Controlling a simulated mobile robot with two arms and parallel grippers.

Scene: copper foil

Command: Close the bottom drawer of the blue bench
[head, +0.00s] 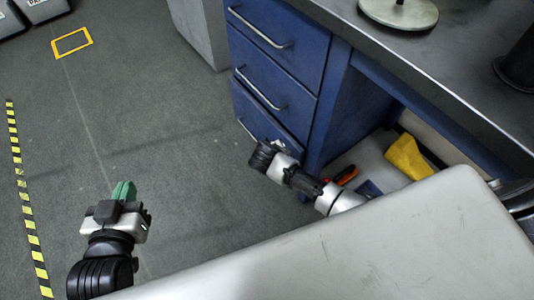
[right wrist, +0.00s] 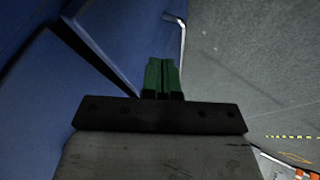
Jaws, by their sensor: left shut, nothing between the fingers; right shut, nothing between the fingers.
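The blue bench (head: 338,110) has a stack of drawers with metal bar handles. The bottom drawer (head: 252,110) is the lowest front, partly covered by my right arm; I cannot tell from the head view how far it stands out. In the right wrist view, blue panels (right wrist: 110,35) fill the left side with a dark gap between them, and a metal handle (right wrist: 181,35) shows just beyond the fingers. My right gripper (right wrist: 162,65) is shut and empty, close to the blue front. My left gripper (head: 123,190) is shut and empty over the floor, away from the bench.
A grey worktop (head: 440,60) lies over the bench. The floor (head: 140,100) left of the drawers is clear, with yellow-black tape (head: 22,185).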

